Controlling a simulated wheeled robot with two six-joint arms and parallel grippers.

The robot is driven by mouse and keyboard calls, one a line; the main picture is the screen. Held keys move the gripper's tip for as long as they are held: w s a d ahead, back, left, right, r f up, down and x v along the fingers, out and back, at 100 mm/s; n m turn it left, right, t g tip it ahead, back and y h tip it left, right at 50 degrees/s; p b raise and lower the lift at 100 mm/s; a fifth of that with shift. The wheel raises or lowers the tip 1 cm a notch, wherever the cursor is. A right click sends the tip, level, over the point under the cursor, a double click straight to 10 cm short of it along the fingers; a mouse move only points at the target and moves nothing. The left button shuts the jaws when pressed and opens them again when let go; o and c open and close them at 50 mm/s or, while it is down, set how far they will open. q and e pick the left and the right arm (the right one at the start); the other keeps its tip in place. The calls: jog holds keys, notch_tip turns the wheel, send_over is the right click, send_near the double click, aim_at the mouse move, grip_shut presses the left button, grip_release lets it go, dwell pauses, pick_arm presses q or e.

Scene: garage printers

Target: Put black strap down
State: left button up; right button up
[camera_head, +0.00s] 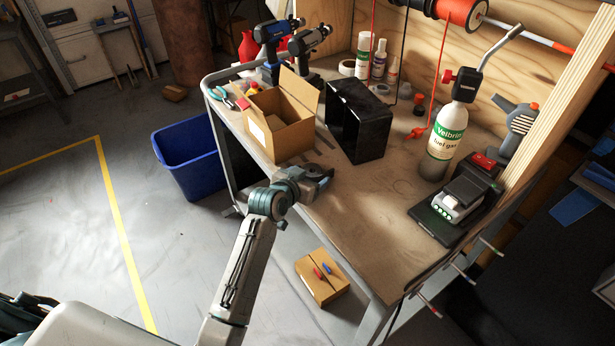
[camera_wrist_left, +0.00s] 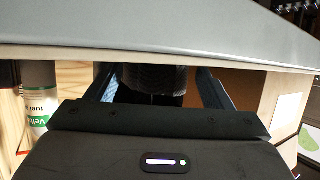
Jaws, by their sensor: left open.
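My left gripper (camera_head: 318,178) is over the front left part of the workbench, in front of a cardboard box and a black open bin. Its two fingers stand apart in the left wrist view (camera_wrist_left: 155,92), with a dark surface behind the gap. I see nothing clearly held between them. Thin dark strips (camera_head: 323,170) lie beside the gripper on the bench; I cannot tell whether one is the black strap. My right gripper is not in view.
The cardboard box (camera_head: 284,137) and black bin (camera_head: 373,142) stand behind the gripper. A gas bottle (camera_head: 447,140) and a charger (camera_head: 455,208) are at the right. The bench front (camera_head: 385,235) is bare. A blue bin (camera_head: 190,163) is on the floor.

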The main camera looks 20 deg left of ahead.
pick_arm(q)
jog(key=shift+r, duration=0.2)
jog(key=shift+s+a, duration=0.15)
jog(key=shift+s, duration=0.25)
jog(key=b+v, duration=0.1)
jog(key=v, duration=1)
jog(key=shift+r, duration=0.15)
